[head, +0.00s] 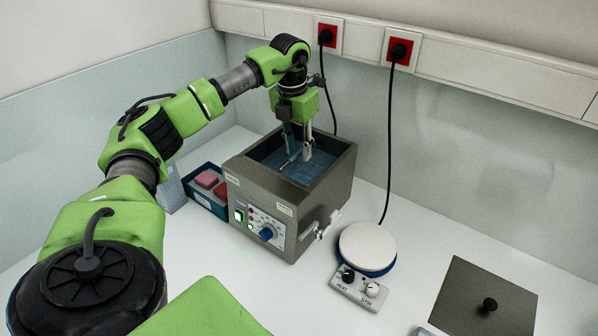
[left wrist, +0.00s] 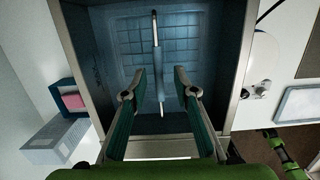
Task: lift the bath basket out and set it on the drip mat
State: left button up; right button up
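The water bath (head: 262,201) is a grey steel box with blue water. The bath basket (left wrist: 118,48) is a wire grid down inside it, with a pale upright handle bar (left wrist: 157,60). My left gripper (head: 298,157) points down into the bath mouth. In the left wrist view its two fingers (left wrist: 160,83) are apart, with the handle bar showing between them; I cannot tell whether they touch it. A pale flat tray-like piece (left wrist: 297,106) to the right may be the drip mat. Green and black parts of mine, perhaps the right gripper (left wrist: 272,142), show at lower right, too small to read.
A round hot plate (head: 367,245) with knobs stands right of the bath. A tap (head: 326,225) sticks out of the bath's right side. A dark lid (head: 477,295) with a black knob lies at the right. Cables hang behind.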

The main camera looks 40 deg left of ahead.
pick_arm(q)
jog(key=shift+w+a+f, duration=0.15)
jog(key=shift+f, duration=1.15)
grip_shut()
jog(key=shift+r, duration=0.1)
pick_arm(e)
jog(key=shift+r, duration=0.55)
pick_arm(q)
jog(key=shift+r, duration=0.1)
